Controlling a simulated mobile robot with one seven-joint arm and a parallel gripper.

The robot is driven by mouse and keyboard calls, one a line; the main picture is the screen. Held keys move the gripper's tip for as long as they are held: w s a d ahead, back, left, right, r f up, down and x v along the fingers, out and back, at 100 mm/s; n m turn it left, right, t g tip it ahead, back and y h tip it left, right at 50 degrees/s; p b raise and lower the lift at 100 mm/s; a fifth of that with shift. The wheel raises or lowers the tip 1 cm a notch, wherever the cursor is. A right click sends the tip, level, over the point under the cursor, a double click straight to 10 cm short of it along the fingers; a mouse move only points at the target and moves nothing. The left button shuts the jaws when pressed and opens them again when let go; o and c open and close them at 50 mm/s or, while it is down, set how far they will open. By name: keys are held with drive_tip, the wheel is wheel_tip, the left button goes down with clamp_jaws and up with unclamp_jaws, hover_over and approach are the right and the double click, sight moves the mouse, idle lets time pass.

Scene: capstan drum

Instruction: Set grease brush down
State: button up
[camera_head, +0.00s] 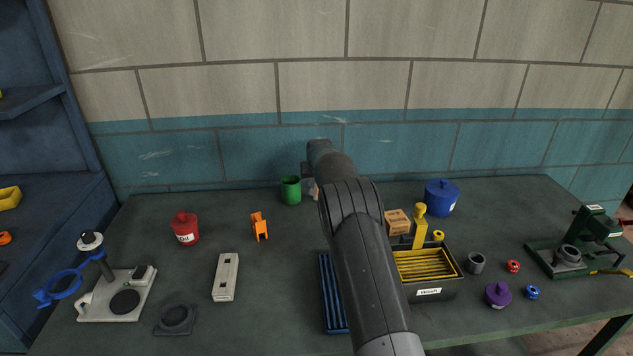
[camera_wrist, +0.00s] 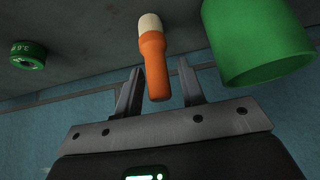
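The grease brush (camera_wrist: 153,65) has an orange handle and a cream end. In the wrist view its handle end lies between the fingertips of my gripper (camera_wrist: 160,82), with a visible gap on the right side. The fingers are apart, so my gripper looks open around the handle. The cream end points away from my gripper, towards the dark table surface; I cannot tell if it touches. The green cup (camera_wrist: 258,40) is close beside the brush; the cup also shows in the head view (camera_head: 291,190). In the head view my arm hides most of the brush.
A green ring (camera_wrist: 28,55) lies on the brush's other side. The tiled wall (camera_head: 240,155) is close behind. A tray (camera_head: 430,293) and blue pot (camera_head: 441,197) are right.

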drive_tip(key=shift+s+r, duration=0.15)
drive_tip(key=shift+r, duration=0.35)
drive_tip(key=s+d+f+v, duration=0.1)
drive_tip(key=s+d+v, duration=0.1)
drive_tip(key=v, duration=1.1)
drive_tip(key=s+d+f+v, duration=0.1)
drive_tip(key=s+f+v, duration=0.1)
drive_tip(key=v, duration=1.2)
drive_tip(key=s+d+r, duration=0.1)
drive_tip(key=s+r, duration=0.1)
drive_tip(key=s, duration=0.5)
drive_tip(key=s+d+r, duration=0.1)
drive_tip(key=s+r, duration=0.2)
drive_tip(key=s, duration=0.3)
drive_tip(key=shift+g, duration=0.5)
drive_tip(key=s+f, duration=0.2)
drive_tip(key=s, duration=0.8)
drive_tip(key=s+f, duration=0.2)
drive_tip(key=s, duration=0.9)
drive_tip(key=s+d+f, duration=0.1)
drive_tip(key=s+f, duration=0.1)
drive_tip(key=s, duration=0.8)
drive_tip(key=shift+s+f, duration=0.25)
drive_tip(key=shift+f, duration=0.1)
